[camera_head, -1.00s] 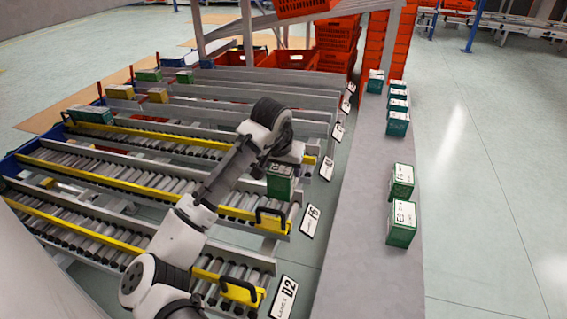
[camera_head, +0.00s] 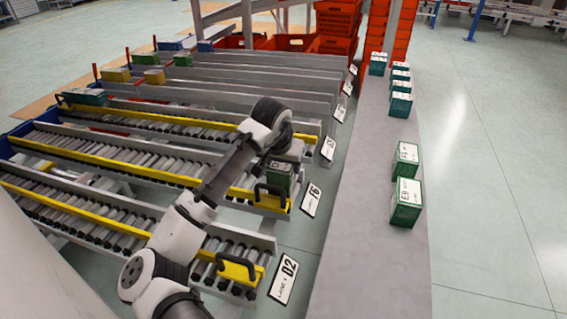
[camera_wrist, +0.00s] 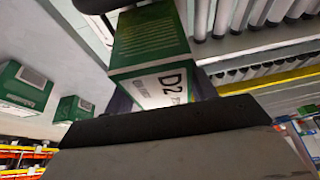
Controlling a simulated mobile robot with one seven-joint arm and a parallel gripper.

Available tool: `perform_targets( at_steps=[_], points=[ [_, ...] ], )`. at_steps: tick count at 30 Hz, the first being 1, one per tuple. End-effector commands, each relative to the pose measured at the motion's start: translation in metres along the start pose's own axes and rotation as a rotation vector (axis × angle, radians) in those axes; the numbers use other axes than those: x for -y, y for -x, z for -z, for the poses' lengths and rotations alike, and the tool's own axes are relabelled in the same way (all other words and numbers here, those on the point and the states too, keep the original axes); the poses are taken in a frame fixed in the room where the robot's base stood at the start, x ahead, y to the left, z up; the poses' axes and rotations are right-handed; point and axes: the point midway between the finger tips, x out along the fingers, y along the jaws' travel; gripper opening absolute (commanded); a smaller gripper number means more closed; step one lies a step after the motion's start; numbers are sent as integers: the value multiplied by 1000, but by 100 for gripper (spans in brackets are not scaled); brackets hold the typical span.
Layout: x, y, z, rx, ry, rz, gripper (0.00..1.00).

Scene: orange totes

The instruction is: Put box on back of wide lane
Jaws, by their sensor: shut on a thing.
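My gripper (camera_head: 280,160) is shut on a green and white box (camera_head: 280,181), held at the front end of the roller lanes. The box also shows in the wrist view (camera_wrist: 152,42), with a white face marked D2, between the dark fingers. The head view does not show clearly how high it is above the rollers. The lane with the D2 sign (camera_head: 283,279) is the nearest roller lane (camera_head: 228,262), with a yellow bar at its front. Its far part shows bare rollers where visible; my arm hides some of it.
A grey ledge (camera_head: 350,235) on the right carries several green boxes, the nearest (camera_head: 407,204) marked E9. Yellow bars with black handles (camera_head: 270,197) cross the lanes. Farther lanes hold a teal box (camera_head: 84,97) and yellow boxes. Orange totes (camera_head: 290,43) stand behind.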

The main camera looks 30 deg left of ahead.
Motion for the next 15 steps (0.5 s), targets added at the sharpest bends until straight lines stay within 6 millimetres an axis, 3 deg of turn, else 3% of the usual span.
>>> perform_targets(
  at_steps=[13, 14, 15],
  points=[
    [0, 1, -1, 0, -1, 0, 30],
    [0, 1, -1, 0, -1, 0, 59],
    [0, 1, -1, 0, -1, 0, 64]
  ],
)
